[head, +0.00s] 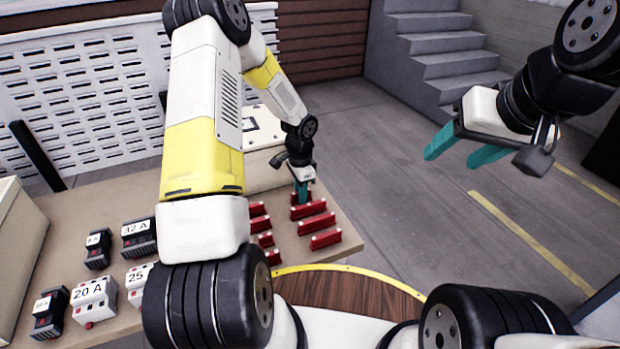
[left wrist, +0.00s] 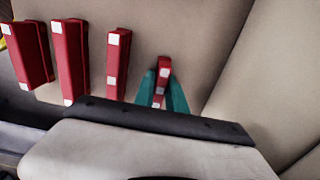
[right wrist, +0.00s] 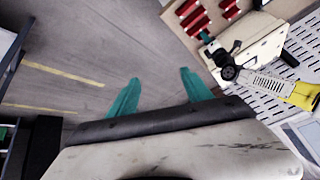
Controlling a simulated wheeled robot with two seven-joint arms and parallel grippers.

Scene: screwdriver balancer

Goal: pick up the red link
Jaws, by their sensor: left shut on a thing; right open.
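Several red links with white ends lie in two columns on the tan table. My left gripper (head: 302,194) points down at the far end of the right column. In the left wrist view its teal fingers (left wrist: 162,95) are shut on a red link (left wrist: 163,66), one finger on each side. The fingers hide part of this link, and I cannot tell whether it is clear of the table. Other red links (left wrist: 117,63) lie beside it. My right gripper (head: 453,157) is open and empty above the floor, away from the table; it also shows in the right wrist view (right wrist: 160,80).
Black and white breakers with labels, such as the 20 A one (head: 94,300), stand on the table's left part. A pale box (head: 262,140) stands right behind the left gripper. My left arm covers the table's middle. The floor (head: 420,230) right of the table is clear.

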